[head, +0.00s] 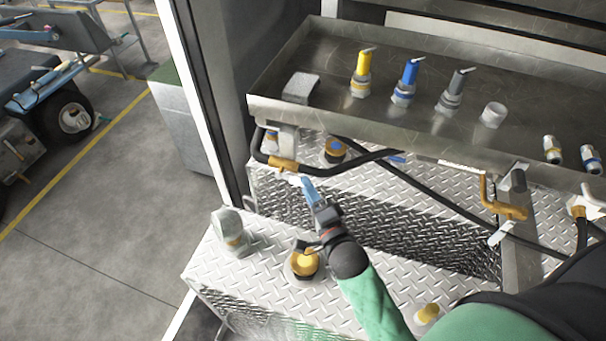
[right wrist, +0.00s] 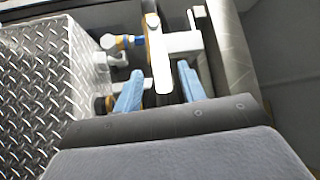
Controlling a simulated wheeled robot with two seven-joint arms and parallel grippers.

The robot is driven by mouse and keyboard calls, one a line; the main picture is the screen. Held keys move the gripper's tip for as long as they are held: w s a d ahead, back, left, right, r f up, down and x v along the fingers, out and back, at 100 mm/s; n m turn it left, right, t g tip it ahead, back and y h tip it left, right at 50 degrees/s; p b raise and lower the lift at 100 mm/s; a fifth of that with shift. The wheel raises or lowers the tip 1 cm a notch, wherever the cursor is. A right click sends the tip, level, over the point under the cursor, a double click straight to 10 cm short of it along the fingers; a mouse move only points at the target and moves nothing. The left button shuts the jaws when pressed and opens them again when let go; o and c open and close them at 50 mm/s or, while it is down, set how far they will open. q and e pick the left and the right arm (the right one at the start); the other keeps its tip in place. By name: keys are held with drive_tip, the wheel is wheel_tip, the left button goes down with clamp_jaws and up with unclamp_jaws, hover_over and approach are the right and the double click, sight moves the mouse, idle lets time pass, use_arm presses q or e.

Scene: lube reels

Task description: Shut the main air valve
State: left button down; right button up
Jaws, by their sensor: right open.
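A brass valve (head: 283,163) sits on the black hose under the left front of the steel tray. A pale lever (head: 292,179) shows just below it, partly hidden by my gripper. My right gripper (head: 309,187) has blue fingers and is right at this lever. In the right wrist view the two blue fingers (right wrist: 159,90) are apart, with the white lever (right wrist: 160,65) between them. I cannot tell whether they touch it. No label shows whether this is the main air valve. My left gripper is not in view.
The steel tray (head: 330,112) above holds yellow, blue and grey nozzles. A second brass valve (head: 505,208) with a pale lever is at the right. Black hoses cross below the tray. A diamond-plate step (head: 270,270) carries a jar (head: 229,230) and a brass-topped fitting (head: 304,262).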

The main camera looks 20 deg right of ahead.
sight(294, 180)
drive_tip(key=shift+r+p+x, duration=0.2)
drive_tip(key=shift+p+x, duration=0.5)
drive_tip(key=shift+x, duration=0.7)
drive_tip(key=shift+w+a+f, duration=0.1)
drive_tip(key=shift+w+f, duration=0.05)
drive_tip(key=shift+w, duration=0.05)
clamp_jaws()
